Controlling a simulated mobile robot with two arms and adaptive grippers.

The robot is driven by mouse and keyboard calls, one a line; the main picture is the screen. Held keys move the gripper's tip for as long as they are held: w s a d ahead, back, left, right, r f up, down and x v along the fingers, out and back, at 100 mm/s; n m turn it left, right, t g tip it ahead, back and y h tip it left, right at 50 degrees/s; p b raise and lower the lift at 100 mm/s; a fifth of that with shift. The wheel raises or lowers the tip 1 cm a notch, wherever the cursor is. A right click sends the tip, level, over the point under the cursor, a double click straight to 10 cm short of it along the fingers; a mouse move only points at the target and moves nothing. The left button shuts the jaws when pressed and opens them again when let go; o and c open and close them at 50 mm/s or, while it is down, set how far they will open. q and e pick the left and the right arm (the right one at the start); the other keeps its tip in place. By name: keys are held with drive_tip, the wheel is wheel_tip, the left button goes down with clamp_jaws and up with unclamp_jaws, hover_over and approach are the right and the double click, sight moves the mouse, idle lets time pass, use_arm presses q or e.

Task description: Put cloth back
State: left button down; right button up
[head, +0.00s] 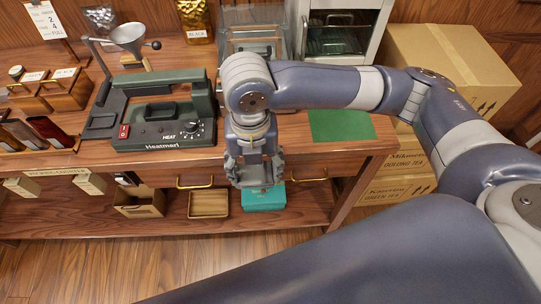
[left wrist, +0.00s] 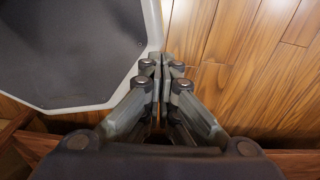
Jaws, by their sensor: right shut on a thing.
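My right gripper (head: 256,178) hangs pointing down in front of the table's front edge, between two drawer handles. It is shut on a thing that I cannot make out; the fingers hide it. A flat green piece (head: 342,125), a cloth or a mat, lies on the table's right end, apart from the gripper. A teal box-like thing (head: 264,199) is just below the gripper in the picture, partly hidden by it. My left gripper (left wrist: 161,71) is shut and empty over the wooden floor in the left wrist view. No cloth shows for certain.
A green heat sealer (head: 165,127) stands on the wooden table (head: 292,151). A glass-fronted cabinet (head: 336,38) is behind. Cardboard boxes (head: 450,58) stand at the right. An open box (head: 139,203) and a wooden tray (head: 208,204) sit low under the table.

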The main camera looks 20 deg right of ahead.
drive_tip(key=shift+s+d+f, duration=0.3)
drive_tip(key=shift+s+f, duration=0.05)
drive_tip(key=shift+s, duration=0.1)
drive_tip(key=shift+w+d, duration=0.1)
drive_tip(key=shift+d, duration=0.05)
drive_tip(key=w+d+p, duration=0.1)
drive_tip(key=w, duration=0.3)
drive_tip(key=w+d+f, duration=0.1)
drive_tip(key=w+d, duration=0.1)
drive_tip(key=w, duration=0.3)
drive_tip(key=w+d+p, duration=0.1)
drive_tip(key=w+d, duration=0.1)
drive_tip(key=w, duration=0.2)
drive_tip(key=shift+w+f+p, duration=0.2)
drive_tip(key=shift+w+p, duration=0.1)
drive_tip(key=shift+p, duration=0.05)
drive_tip(key=shift+w+d+f, duration=0.15)
drive_tip(key=shift+w+d, duration=0.1)
drive_tip(key=shift+w, duration=0.25)
wheel_tip(320, 180, down, 3)
drive_tip(key=shift+s+r+p, duration=0.1)
drive_tip(key=shift+r+p, duration=0.1)
drive_tip(key=shift+p, duration=0.4)
drive_tip(key=shift+f, duration=0.45)
drive_tip(key=shift+f, duration=0.15)
drive_tip(key=o, duration=0.9)
